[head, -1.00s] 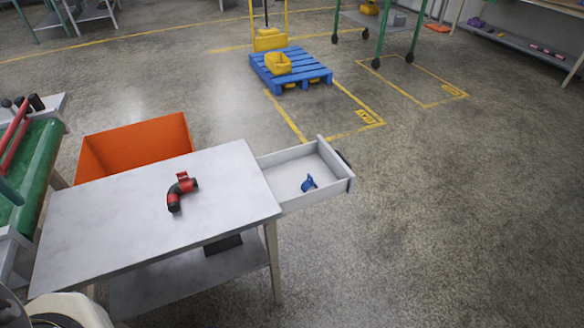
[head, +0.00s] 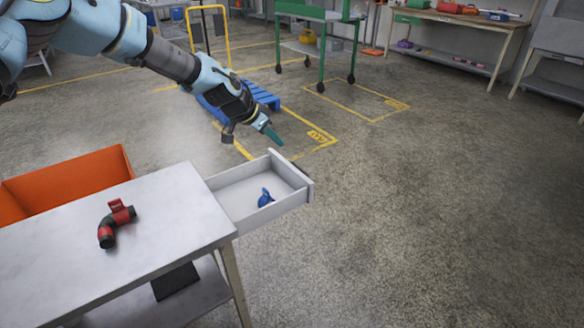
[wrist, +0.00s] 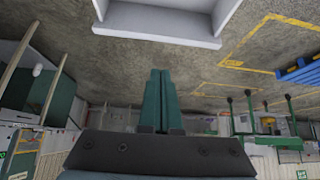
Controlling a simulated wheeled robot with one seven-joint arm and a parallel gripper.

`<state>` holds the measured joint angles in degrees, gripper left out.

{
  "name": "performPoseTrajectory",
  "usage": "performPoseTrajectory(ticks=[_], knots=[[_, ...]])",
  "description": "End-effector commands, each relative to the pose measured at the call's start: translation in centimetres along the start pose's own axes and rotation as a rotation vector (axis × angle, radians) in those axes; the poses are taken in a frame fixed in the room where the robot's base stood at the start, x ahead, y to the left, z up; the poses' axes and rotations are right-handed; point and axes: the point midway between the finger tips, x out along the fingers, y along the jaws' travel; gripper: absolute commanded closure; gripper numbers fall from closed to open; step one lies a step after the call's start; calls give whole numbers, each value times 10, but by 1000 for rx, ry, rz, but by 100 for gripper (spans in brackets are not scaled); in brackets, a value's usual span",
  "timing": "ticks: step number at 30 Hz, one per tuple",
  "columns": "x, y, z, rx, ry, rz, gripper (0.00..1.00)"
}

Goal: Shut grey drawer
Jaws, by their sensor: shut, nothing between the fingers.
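The grey drawer (head: 228,198) is pulled out from the right side of the grey table (head: 160,215) in the head view. A small blue part (head: 265,198) lies in it. My gripper (head: 273,134) is above and behind the drawer's far corner, apart from it, with its green fingers together and empty. In the wrist view the shut fingers (wrist: 160,98) point toward the drawer (wrist: 157,38), whose edge shows at the top. The drawer's outer front face is mostly hidden in the head view.
A red and black hose elbow (head: 113,224) lies on the tabletop. An orange bin (head: 70,183) stands behind the table. A blue pallet (head: 262,97) and a green-framed cart (head: 322,50) stand farther back. The floor right of the drawer is clear.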

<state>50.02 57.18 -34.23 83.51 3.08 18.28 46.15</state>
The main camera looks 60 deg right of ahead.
Motion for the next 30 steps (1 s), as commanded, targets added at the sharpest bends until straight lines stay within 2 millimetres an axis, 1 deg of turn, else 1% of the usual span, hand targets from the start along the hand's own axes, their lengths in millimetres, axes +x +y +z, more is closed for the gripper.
performPoseTrajectory(ticks=[1,3,6,8,18,24,25,27,30], knots=[[12,7,-7,18,14,11,100],[20,12,-14,34,27,19,100],[27,15,-18,40,31,23,100],[33,14,-18,40,31,22,100],[91,16,-18,38,28,22,100],[118,16,-19,37,28,22,100],[121,16,-19,37,28,21,100],[112,13,-13,35,28,19,100],[106,13,-4,35,28,20,100]])
